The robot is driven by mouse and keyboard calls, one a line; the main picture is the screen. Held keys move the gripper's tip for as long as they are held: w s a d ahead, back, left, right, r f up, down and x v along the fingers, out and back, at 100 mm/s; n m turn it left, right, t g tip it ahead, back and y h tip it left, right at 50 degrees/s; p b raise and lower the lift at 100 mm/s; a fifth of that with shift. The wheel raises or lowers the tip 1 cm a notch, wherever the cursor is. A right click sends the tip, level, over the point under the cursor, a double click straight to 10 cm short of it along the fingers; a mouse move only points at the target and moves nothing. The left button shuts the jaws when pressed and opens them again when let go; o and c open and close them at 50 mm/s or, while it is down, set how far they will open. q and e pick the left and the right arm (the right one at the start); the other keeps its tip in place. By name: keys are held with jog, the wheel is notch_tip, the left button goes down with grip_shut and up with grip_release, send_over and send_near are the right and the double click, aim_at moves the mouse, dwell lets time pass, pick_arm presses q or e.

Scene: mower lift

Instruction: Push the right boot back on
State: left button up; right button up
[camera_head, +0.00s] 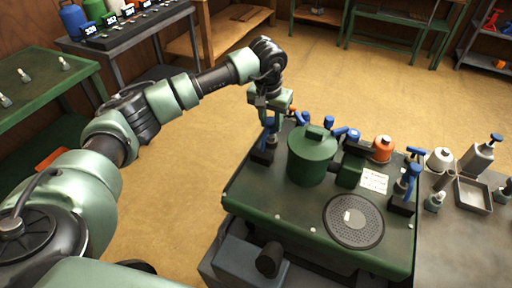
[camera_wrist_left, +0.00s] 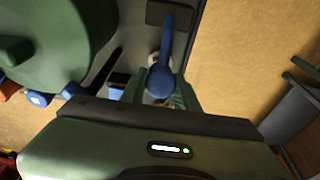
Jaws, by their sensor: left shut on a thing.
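My left gripper (camera_head: 270,122) is at the back left corner of the green mower (camera_head: 290,208), shut on a blue handle (camera_head: 268,138) standing on a dark block. In the left wrist view, the blue handle (camera_wrist_left: 161,80) is between the fingers of the gripper (camera_wrist_left: 160,98). Small blue parts (camera_head: 352,134) sit behind the green canister (camera_head: 312,160); some also show in the wrist view (camera_wrist_left: 38,98). I cannot tell which part is the right boot. My right gripper is not in view.
A second blue-handled clamp (camera_head: 412,172) stands at the mower's right edge. A round dark grille (camera_head: 353,220) is on top in front. An orange pot (camera_head: 382,149) is at the back. A grey bench (camera_head: 460,245) with bottles and a tray is at the right.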

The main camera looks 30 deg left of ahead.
pick_arm(q)
jog(key=shift+w+f, duration=0.1)
jog(key=shift+w, duration=0.2)
jog(key=shift+w+f+b, duration=0.75)
jog(key=shift+f+b, duration=0.35)
jog(key=shift+b, duration=0.05)
jog(key=shift+s+r, duration=0.1)
jog(key=o, duration=0.8)
jog(key=shift+o, duration=0.2)
jog(key=shift+w, duration=0.2)
jog(key=shift+s, duration=0.1)
